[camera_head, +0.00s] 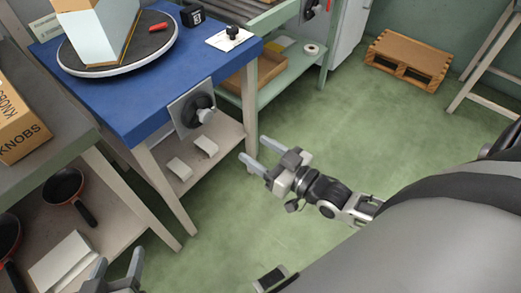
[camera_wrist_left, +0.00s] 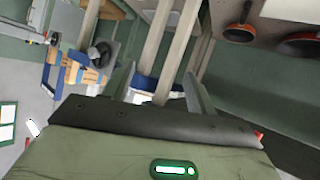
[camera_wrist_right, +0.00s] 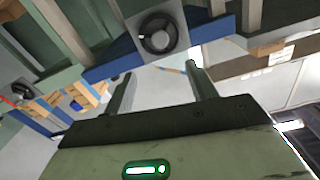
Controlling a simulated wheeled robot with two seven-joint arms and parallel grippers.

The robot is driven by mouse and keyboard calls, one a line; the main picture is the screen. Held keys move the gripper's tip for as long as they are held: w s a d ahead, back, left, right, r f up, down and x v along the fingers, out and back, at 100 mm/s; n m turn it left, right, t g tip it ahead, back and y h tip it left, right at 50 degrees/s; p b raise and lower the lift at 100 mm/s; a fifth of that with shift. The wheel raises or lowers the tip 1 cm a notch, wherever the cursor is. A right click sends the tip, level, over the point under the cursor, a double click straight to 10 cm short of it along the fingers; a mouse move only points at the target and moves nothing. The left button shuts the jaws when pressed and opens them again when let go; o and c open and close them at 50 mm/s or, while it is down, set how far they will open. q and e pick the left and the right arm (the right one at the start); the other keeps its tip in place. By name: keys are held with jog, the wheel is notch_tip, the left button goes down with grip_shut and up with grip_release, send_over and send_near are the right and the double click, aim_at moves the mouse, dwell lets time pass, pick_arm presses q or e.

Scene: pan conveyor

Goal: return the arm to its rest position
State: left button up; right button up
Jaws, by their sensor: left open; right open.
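My right gripper (camera_head: 258,156) is open and empty in the head view, held over the green floor to the right of the blue table. Its two fingers also show apart in the right wrist view (camera_wrist_right: 158,85), with nothing between them. My left gripper (camera_head: 120,268) is at the bottom left edge of the head view, partly cut off, close to the grey shelf unit. In the left wrist view (camera_wrist_left: 158,88) its fingers are spread and empty.
A blue table (camera_head: 128,112) bears a round turntable (camera_head: 75,62) with a white and cardboard box on it. A KNOBS box (camera_head: 20,125) sits on the grey bench at left, pans (camera_head: 62,187) below. A wooden pallet (camera_head: 408,60) lies at the back. The middle floor is clear.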

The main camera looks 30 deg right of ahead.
pick_arm(q)
jog(key=shift+r, duration=0.1)
jog(key=r+p, duration=0.1)
jog(key=p, duration=0.1)
jog(key=r+p, duration=0.1)
jog(key=p, duration=0.2)
jog(key=r+g+p, duration=0.1)
jog(key=p, duration=0.2)
jog(key=shift+s+a+y, duration=0.15)
jog(key=shift+a+y, duration=0.15)
pick_arm(e)
jog(key=s+a+r+g+h, duration=0.2)
jog(key=s+a+r+g, duration=0.1)
jog(key=s+a+g, duration=0.3)
jog(key=s+a, duration=0.1)
jog(key=s, duration=0.1)
jog(key=shift+s+a+r+h, duration=0.3)
jog(key=shift+s+r+h, duration=0.05)
jog(key=shift+r+h, duration=0.05)
dwell(1.5)
